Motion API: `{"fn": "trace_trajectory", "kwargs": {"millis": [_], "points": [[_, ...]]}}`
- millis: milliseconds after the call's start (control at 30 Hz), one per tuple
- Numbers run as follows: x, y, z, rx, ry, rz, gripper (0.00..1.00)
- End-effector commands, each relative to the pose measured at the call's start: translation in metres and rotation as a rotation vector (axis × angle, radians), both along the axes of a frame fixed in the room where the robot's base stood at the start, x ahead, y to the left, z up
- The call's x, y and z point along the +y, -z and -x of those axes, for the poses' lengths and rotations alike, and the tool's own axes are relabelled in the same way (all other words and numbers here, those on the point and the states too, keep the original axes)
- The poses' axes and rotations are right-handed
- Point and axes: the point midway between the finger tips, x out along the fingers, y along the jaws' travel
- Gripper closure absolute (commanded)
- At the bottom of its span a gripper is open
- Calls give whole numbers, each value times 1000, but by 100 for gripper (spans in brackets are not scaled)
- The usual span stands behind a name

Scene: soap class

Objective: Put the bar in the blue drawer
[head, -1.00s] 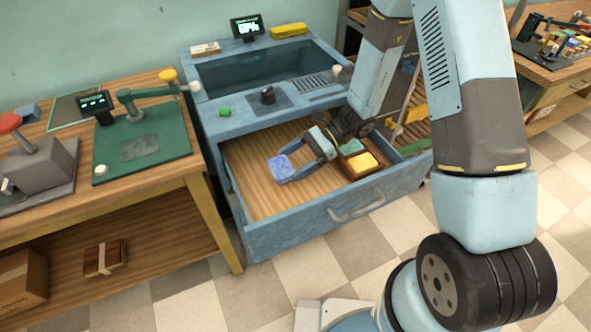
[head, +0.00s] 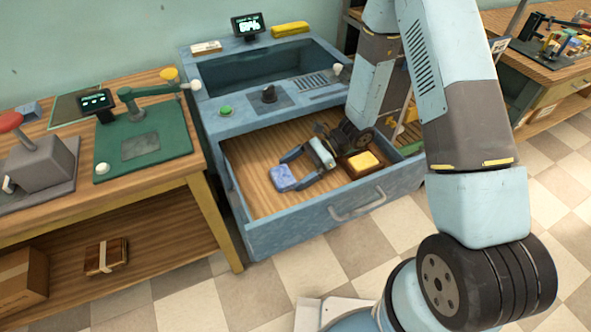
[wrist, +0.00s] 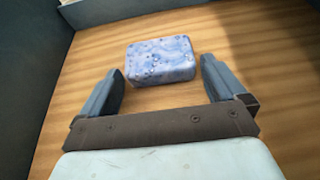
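The bar (head: 281,179), a blue marbled block, lies on the wooden floor of the blue drawer (head: 300,226). The drawer is pulled out below the blue sink cabinet. My gripper (head: 294,171) is low inside the drawer with its fingers spread apart. In the wrist view the bar (wrist: 160,61) lies just beyond the fingertips, between their lines, with bare wood on both sides. No finger appears to grip it.
A small wooden tray (head: 377,169) with a yellow block (head: 363,161) sits at the drawer's right, close to my gripper. The drawer's left floor is clear. A workbench (head: 180,177) stands to the left.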

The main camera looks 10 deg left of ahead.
Motion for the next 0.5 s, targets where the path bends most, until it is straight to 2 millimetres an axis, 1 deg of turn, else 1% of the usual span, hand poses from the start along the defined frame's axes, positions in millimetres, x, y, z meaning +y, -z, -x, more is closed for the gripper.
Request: {"fn": "trace_trajectory", "kwargs": {"millis": [300,433,500], "points": [[-1,-2,0,0,1,0,0],[-10,-6,-7,-2,4,0,0],[-20,-10,-13,-3,5,1,0]]}}
